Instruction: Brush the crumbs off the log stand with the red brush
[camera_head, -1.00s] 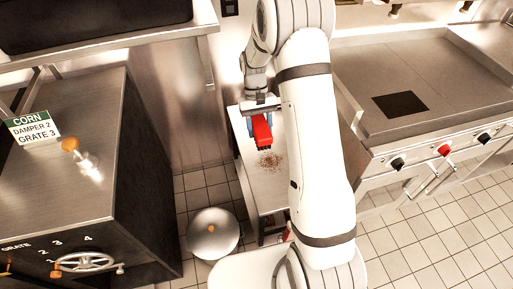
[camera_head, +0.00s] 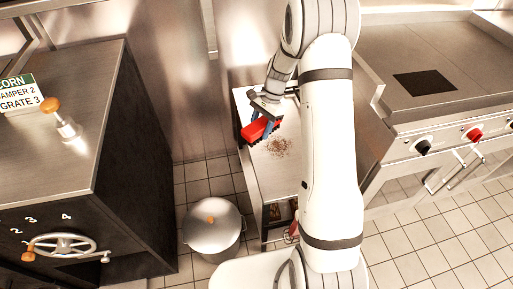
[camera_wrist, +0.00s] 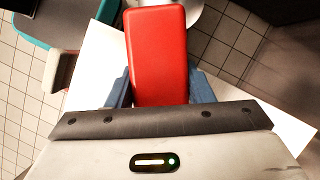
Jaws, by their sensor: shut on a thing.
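The red brush (camera_head: 260,129) is held in my gripper (camera_head: 264,118), low over the top of the log stand (camera_head: 287,180). In the wrist view the red brush (camera_wrist: 157,50) lies between the blue fingers of my gripper (camera_wrist: 158,88), which are shut on it. The crumbs (camera_head: 278,147) form a brown patch on the stand's top, just right of and nearer than the brush. I cannot tell whether the bristles touch the top. My arm hides part of the stand's right side. The crumbs do not show in the wrist view.
A lidded metal pot (camera_head: 212,232) stands on the tiled floor left of the stand. A dark cabinet (camera_head: 118,150) with a handwheel (camera_head: 62,246) is at left. A griddle (camera_head: 440,70) with knobs is at right. A narrow strip of floor is free beside the stand.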

